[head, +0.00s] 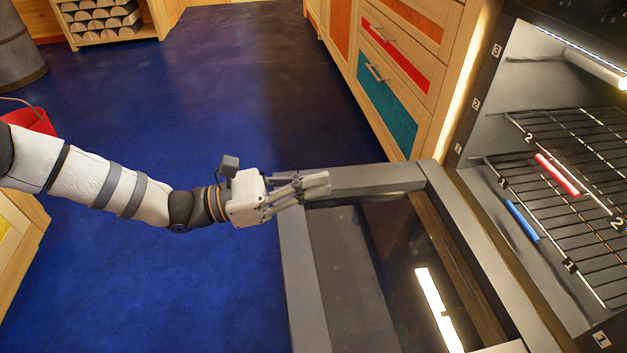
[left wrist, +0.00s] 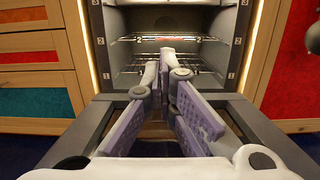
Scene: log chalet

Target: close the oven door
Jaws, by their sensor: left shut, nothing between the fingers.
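The oven (head: 476,104) stands at the right of the head view with its cavity exposed. Its door (head: 294,260) is folded down, roughly flat, with a grey frame and dark glass. My left gripper (head: 318,185) is shut and empty, at the door's far outer corner in the head view; I cannot tell whether it touches the frame. In the left wrist view, the gripper (left wrist: 167,75) points across the door (left wrist: 85,132) toward the oven cavity (left wrist: 126,72). My right gripper is in neither view.
Wire racks (head: 560,190) with a red and a blue piece sit inside the oven. Wooden cabinets with coloured drawers (head: 388,100) stand beyond the door. A red bucket (head: 35,120) stands at the left. The blue floor (head: 190,290) left of the door is clear.

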